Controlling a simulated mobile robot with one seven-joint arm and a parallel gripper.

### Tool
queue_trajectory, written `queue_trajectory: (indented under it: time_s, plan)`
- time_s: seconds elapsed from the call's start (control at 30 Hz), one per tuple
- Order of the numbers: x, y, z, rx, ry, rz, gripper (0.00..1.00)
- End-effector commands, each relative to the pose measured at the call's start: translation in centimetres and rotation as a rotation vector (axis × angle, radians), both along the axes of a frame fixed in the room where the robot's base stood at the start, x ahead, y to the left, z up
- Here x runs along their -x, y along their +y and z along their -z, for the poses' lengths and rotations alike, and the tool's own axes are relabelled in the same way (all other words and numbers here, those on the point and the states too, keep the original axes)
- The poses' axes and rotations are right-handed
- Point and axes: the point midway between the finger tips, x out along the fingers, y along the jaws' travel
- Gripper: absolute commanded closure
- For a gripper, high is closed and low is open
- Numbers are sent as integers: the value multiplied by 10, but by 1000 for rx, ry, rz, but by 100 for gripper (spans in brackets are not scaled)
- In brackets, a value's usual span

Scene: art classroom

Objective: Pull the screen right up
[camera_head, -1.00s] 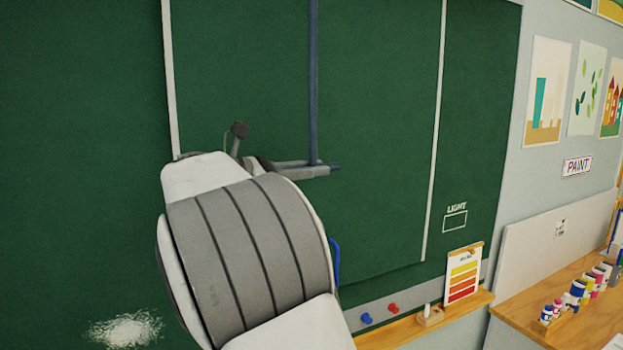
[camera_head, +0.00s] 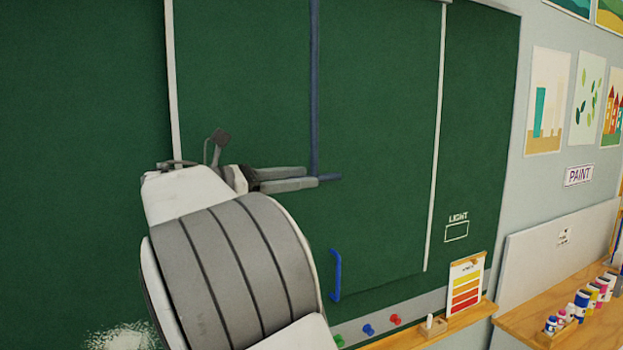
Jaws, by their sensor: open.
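The screen (camera_head: 380,150) looks like a green panel between two pale vertical rails, with its lower edge near the bottom. A blue vertical bar (camera_head: 314,80) runs down its middle and ends in a short piece (camera_head: 329,177) pointing right. A separate blue handle (camera_head: 336,276) sits lower, near the panel's bottom edge. My gripper (camera_head: 303,177) is open, its two fingers pointing right at the bar's lower end. The fingertips overlap the bar in the picture; I cannot tell whether they touch it. My arm hides part of the panel's lower left.
A wooden ledge (camera_head: 466,309) below the board holds a colour chart (camera_head: 465,287) and a small block. Coloured knobs (camera_head: 369,330) sit on a grey strip. A table (camera_head: 532,322) with paint bottles stands at the right. The board around the bar is clear.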

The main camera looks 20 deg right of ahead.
Motion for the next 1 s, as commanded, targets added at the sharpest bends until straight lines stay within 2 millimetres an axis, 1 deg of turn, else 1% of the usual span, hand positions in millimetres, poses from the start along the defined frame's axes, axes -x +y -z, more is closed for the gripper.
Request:
queue_trajectory:
  time_s: [0.03, 0.3, 0.4, 0.5, 0.6, 0.7, 1.0]
  plan:
    - [-1, 14, 2, 0, -1, -5, 50]
    - [1, 81, 1, 2, -2, -4, 50]
    - [2, 102, 0, 2, -2, -3, 50]
    - [3, 119, 0, 2, -1, -2, 50]
    - [4, 131, 0, 2, -2, 0, 50]
    - [4, 138, 0, 2, -1, 0, 50]
    - [5, 140, -1, 2, -1, 1, 50]
